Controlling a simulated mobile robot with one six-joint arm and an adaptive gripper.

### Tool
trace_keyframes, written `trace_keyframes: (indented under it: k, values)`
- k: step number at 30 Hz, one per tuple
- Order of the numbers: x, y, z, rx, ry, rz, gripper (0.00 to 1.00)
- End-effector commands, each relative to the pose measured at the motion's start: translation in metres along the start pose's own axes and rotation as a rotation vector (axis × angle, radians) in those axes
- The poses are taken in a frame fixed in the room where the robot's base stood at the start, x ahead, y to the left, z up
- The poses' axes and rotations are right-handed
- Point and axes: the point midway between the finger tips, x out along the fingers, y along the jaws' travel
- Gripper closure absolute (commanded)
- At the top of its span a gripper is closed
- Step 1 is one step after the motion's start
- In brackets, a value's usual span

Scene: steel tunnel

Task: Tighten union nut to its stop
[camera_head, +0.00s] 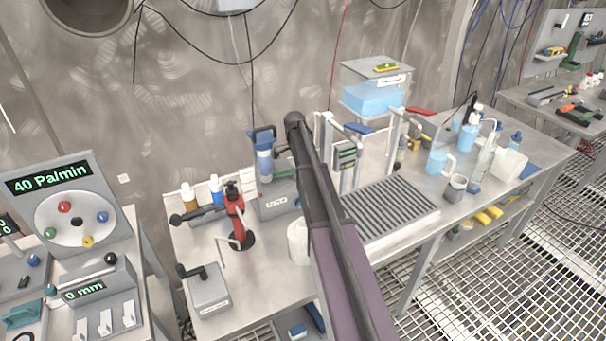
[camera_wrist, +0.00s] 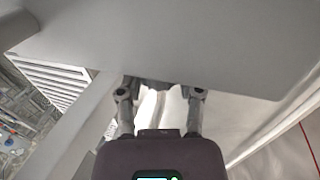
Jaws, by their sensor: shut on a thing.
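I cannot make out the union nut for certain in either view. In the wrist view my gripper (camera_wrist: 160,92) reaches in at the edge of a broad grey plate (camera_wrist: 185,40). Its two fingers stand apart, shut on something. The plate's edge covers the fingertips and most of what they hold; a bright whitish patch shows between the fingers. In the head view my dark arm crosses the middle of the bench, and my gripper is not visible there. A blue-topped clear canister (camera_head: 264,160) stands on a grey box (camera_head: 277,201) left of my arm.
A slotted drain tray (camera_head: 393,212) lies right of my arm, with a frame behind it. A shelf holds a blue container (camera_head: 374,98). Bottles and a mug (camera_head: 455,188) stand at right. A red clamp stand (camera_head: 236,218) and grey block (camera_head: 207,290) stand at left.

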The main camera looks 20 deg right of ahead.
Motion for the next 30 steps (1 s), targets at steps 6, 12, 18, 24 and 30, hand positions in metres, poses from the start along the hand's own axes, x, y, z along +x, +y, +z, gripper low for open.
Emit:
trace_keyframes:
  k: [6, 12, 18, 24, 30]
  values:
    - [0.0005, 0.0009, 0.0008, 0.000, -0.001, 0.038, 1.00]
    - [0.0006, 0.0012, 0.0009, 0.000, -0.001, 0.037, 1.00]
    - [0.0004, 0.0010, 0.0006, 0.001, -0.001, 0.036, 0.18]
    - [0.0002, 0.0006, 0.0003, 0.001, -0.001, 0.035, 0.18]
    - [0.0000, 0.0008, 0.0002, 0.001, 0.000, 0.029, 0.18]
